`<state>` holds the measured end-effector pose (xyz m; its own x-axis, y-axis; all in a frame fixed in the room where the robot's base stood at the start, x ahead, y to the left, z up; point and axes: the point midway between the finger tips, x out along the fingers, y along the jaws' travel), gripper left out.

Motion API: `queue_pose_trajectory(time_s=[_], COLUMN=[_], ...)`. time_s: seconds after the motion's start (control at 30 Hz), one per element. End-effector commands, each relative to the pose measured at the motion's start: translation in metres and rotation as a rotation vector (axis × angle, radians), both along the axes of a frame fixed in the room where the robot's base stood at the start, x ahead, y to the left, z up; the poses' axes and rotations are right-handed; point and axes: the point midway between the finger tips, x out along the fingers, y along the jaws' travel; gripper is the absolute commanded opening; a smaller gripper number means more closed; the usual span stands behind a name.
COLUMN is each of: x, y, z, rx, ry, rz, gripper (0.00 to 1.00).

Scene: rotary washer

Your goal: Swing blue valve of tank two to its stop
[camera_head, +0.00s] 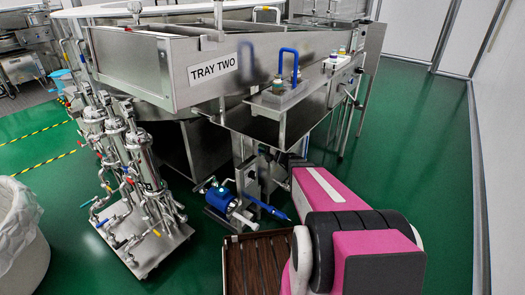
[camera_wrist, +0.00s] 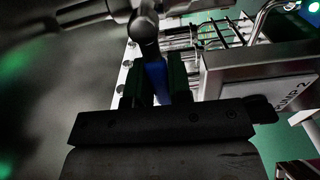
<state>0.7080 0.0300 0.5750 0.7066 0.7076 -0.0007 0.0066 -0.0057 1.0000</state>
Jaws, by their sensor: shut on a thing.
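In the wrist view my gripper (camera_wrist: 155,82) is shut on a blue valve handle (camera_wrist: 156,80), which sits between its two dark fingers. A rounded metal pipe fitting is just beyond the handle, at the top of that view. The rest of the valve is hidden by the fingers and the dark gripper body. In the head view my pink arm reaches toward the foot of the steel machine, and I cannot make out the fingertips there. A long blue part (camera_head: 268,208) slants down by the machine's foot; I cannot tell whether it is the same handle.
A steel tank marked TRAY TWO (camera_head: 212,68) stands above. A blue pump (camera_head: 222,198) sits low beneath it. A filter stand with upright cylinders (camera_head: 140,160) is at left, a white bin (camera_head: 25,245) at lower left. Green floor at right is clear.

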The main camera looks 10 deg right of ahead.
Motion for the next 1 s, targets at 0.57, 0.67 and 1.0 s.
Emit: queue_pose_trajectory(time_s=[0.57,0.67,1.0], x=[0.000,0.000,-0.023], y=[-0.001,-0.001,-0.022], z=[0.000,0.000,0.001], rx=[0.008,0.007,0.006], ry=[0.006,0.006,0.006], rz=[-0.002,-0.001,-0.003], gripper=[0.45,0.45,0.45])
